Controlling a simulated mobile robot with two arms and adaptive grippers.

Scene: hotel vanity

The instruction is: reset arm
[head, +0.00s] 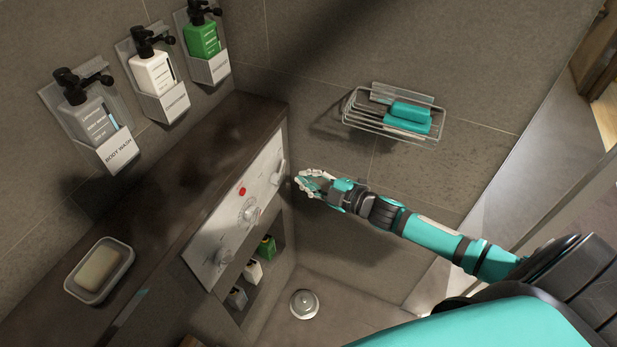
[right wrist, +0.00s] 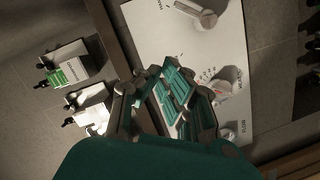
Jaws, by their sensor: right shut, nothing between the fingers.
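My right arm comes in from the right side of the head view, and its gripper (head: 303,183) is in front of the white control panel (head: 226,237) near its far right end. The gripper is shut with nothing in it. In the right wrist view, the teal and grey fingers of the right gripper (right wrist: 165,88) show in front of the white panel (right wrist: 165,35) and its knobs. I cannot tell whether the fingers touch the panel. My left gripper is in neither view.
A wire rack (head: 393,114) with teal bars is on the wall above my arm. Three dispensers, including a green bottle (head: 201,39), hang in wall holders. A soap dish (head: 99,270) stands on the dark ledge. Small bottles (head: 253,270) fill a niche below the panel. A drain (head: 304,304) is in the floor.

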